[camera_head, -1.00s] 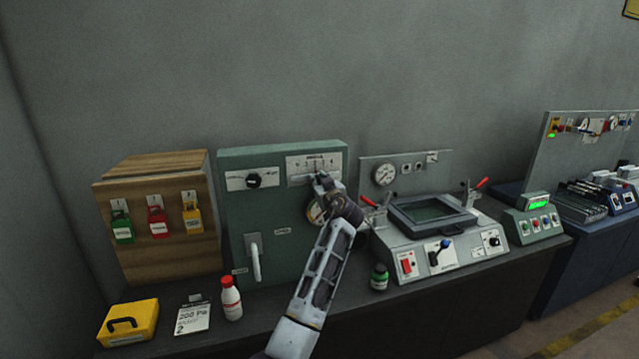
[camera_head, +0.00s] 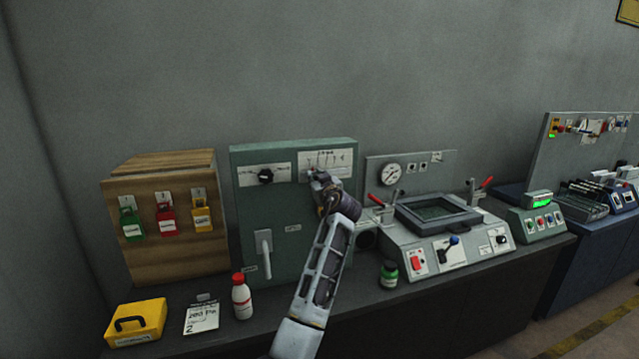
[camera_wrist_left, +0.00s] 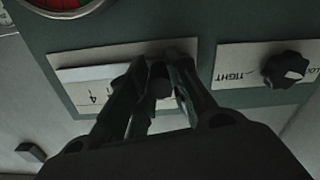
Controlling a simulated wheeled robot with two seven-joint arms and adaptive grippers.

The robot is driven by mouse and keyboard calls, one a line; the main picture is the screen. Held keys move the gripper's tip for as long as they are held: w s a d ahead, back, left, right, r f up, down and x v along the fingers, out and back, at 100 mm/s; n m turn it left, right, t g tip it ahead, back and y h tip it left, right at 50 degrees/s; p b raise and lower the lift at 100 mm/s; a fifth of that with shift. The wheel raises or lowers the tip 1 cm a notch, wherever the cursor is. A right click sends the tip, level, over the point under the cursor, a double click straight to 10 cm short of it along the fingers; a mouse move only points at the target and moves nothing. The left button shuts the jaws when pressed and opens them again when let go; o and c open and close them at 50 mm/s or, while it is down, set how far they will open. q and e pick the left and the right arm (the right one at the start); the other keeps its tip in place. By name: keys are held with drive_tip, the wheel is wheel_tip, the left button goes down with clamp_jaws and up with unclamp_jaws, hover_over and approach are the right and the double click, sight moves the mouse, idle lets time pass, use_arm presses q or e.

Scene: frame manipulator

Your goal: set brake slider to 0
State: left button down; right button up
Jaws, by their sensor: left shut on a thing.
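The green cabinet (camera_head: 290,215) carries a white scale plate (camera_head: 338,158) at its upper right, with a slider on it. My left gripper (camera_head: 316,178) is at the left end of this plate and hides the slider in the head view. In the left wrist view, where the lettering is upside down, the gripper (camera_wrist_left: 157,84) is shut on a dark slider knob (camera_wrist_left: 160,88) at the right end of the plate (camera_wrist_left: 85,60). A "4" shows on the plate left of the fingers. My right gripper is not in view.
A black knob (camera_head: 265,176) sits on a second plate left of the slider, marked "TIGHT" in the wrist view. A pale lever (camera_head: 264,250) is below it. A wooden lock box (camera_head: 150,250) stands left.

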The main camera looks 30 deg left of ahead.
use_arm(q)
drive_tip(key=shift+s+a+f, duration=0.2)
drive_tip(key=shift+s+a, duration=0.15)
drive_tip(key=c, duration=1.3)
unclamp_jaws()
drive_tip(key=shift+s+a+r, duration=0.1)
drive_tip(key=shift+s+a, duration=0.05)
drive_tip(key=shift+s, duration=0.05)
drive_tip(key=shift+w, duration=0.1)
drive_tip(key=shift+s+d, duration=0.2)
drive_tip(key=shift+d, duration=0.2)
drive_tip(key=v, duration=1.1)
drive_tip(key=shift+s, duration=0.15)
